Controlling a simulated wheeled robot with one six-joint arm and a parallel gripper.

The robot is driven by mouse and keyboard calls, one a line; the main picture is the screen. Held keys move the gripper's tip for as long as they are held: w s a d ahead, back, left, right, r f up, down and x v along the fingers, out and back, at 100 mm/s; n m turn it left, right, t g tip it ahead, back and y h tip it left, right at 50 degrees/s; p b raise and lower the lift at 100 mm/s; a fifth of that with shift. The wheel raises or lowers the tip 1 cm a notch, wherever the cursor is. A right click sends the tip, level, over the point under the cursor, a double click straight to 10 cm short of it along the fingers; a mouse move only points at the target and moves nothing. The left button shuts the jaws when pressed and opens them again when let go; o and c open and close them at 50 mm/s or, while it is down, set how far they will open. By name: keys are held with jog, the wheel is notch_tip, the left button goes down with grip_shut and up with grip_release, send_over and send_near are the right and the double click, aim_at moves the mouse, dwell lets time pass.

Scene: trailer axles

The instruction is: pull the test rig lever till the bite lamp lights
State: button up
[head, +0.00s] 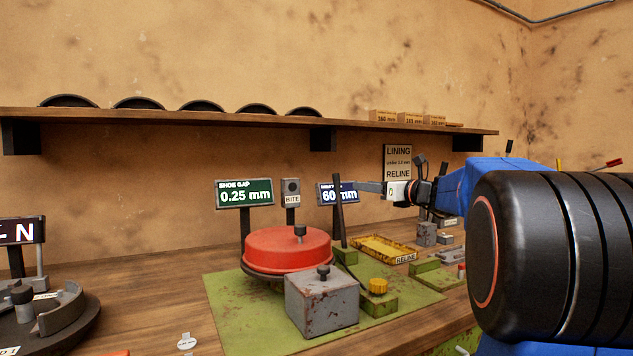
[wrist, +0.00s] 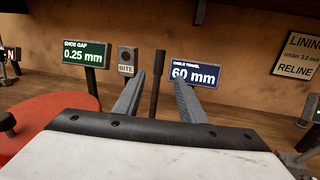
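The test rig lever (head: 338,205) is a dark upright rod on a green block, tilted slightly in the head view. In the wrist view the lever (wrist: 157,82) shows between my two fingers. My gripper (head: 362,187) is open, close to the lever's upper part; I see no finger touching it. The wrist view shows my gripper (wrist: 158,92) with its fingers apart. The bite lamp (head: 290,187) is a grey box with a dark, unlit lens above a BITE label; it also shows in the wrist view (wrist: 126,57). The screens read shoe gap 0.25 mm and cable travel 60 mm.
A red drum (head: 287,248) and a grey box (head: 322,301) with a black knob stand on the green rig plate (head: 232,316). A yellow RELINE tray (head: 385,249) lies right of the lever. A wooden shelf (head: 240,119) runs along the wall above.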

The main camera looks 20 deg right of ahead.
jog(key=x, duration=1.8)
jog(key=shift+a, duration=0.1)
grip_shut()
